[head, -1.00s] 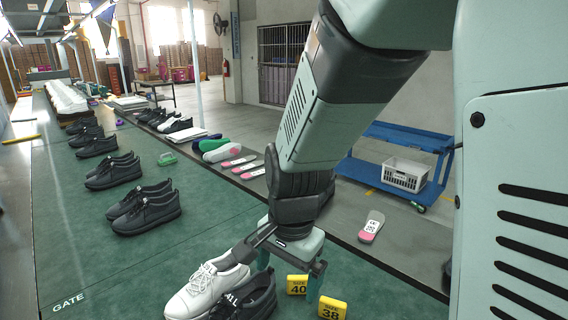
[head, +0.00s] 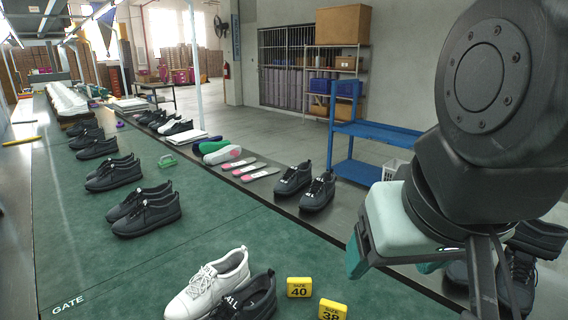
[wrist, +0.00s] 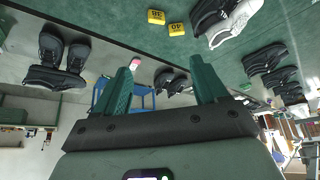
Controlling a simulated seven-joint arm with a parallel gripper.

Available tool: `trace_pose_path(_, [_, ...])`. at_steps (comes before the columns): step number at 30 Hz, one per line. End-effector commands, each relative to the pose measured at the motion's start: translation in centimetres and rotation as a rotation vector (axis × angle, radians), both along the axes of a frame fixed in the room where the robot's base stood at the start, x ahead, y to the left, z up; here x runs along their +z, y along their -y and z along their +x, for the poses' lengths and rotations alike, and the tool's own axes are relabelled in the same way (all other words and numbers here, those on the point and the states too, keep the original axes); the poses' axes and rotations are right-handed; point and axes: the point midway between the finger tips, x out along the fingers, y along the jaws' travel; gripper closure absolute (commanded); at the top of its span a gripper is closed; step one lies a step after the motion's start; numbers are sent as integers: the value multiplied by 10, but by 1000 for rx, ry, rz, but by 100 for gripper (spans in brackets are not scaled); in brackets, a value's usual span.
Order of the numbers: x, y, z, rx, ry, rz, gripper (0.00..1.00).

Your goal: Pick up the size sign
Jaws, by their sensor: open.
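Two yellow size signs stand on the green mat in the head view: the size 40 sign (head: 299,287) and, to its right and nearer, the size 38 sign (head: 332,309), cut by the bottom edge. Both show near the top of the wrist view, the 40 sign (wrist: 177,29) and the 38 sign (wrist: 155,17). My gripper (head: 392,268) is open and empty, above and to the right of the signs in the head view. In the wrist view my gripper (wrist: 164,66) has its fingers wide apart, with neither sign between them.
A white shoe (head: 208,288) and a dark shoe (head: 252,303) sit just left of the signs. Dark shoes (head: 306,189) stand on the grey strip behind. A blue cart (head: 375,131) stands beyond. Mat between the signs and the far shoes is clear.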

Motion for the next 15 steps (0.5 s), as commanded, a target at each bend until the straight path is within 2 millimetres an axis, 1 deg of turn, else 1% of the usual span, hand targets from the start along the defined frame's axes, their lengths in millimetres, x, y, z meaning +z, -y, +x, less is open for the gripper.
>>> trace_pose_path(1, [0,0,0,0,0,0,34])
trace_pose_path(3, [0,0,0,-1,0,0,45])
trace_pose_path(4, [0,0,0,-1,0,0,47])
trace_pose_path(11, [0,0,1,-1,0,2,47])
trace_pose_path(14, [-5,-2,2,1,-31,10,47])
trace_pose_path(15, [-10,-4,3,3,-63,19,47])
